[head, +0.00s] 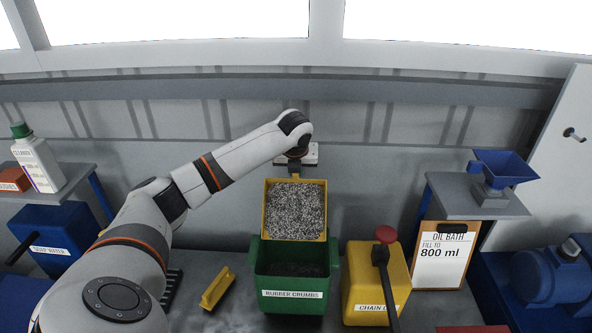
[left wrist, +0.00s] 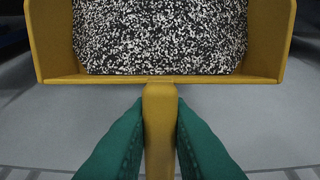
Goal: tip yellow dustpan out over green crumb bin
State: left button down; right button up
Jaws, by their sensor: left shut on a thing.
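The yellow dustpan (head: 295,236) is full of black-and-white speckled crumbs (head: 295,208) and sits above and behind the green crumb bin (head: 292,305). In the head view its front edge is at the bin's back rim; I cannot tell whether they touch. The bin is labelled RUBBER CRUMBS and has dark crumbs inside. My left gripper (head: 295,172) is behind the dustpan. In the left wrist view the green fingers (left wrist: 160,130) are shut on the yellow handle (left wrist: 160,110), and the crumbs (left wrist: 160,40) lie in the pan. My right gripper is not in view.
A yellow chain oil box (head: 362,300) with a red knob and dark lever stands right of the bin. A small yellow piece (head: 217,288) lies left of it. A clipboard (head: 443,255) and blue funnel (head: 503,168) are at right. A white bottle (head: 36,160) stands on the left shelf.

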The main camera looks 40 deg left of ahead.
pick_arm(q)
jog(key=shift+s+d+r+t+y, duration=0.4)
jog(key=shift+s+d+r, duration=0.05)
jog(key=shift+s+r, duration=0.15)
jog(key=s+d+r+t+y+b, duration=0.1)
jog(key=s+d+r+t+y, duration=0.3)
jog(key=s+d, duration=0.2)
jog(key=shift+s+r+t+b, duration=0.15)
jog(key=shift+s+t+b, duration=0.25)
jog(key=shift+s, duration=0.1)
dwell(0.5)
jog(key=s+d+t+y+b, duration=0.1)
jog(key=s+d+t+b, duration=0.1)
jog(key=s+d+b, duration=0.1)
jog(key=shift+s+y+b, duration=0.3)
jog(key=shift+y, duration=0.1)
dwell(0.7)
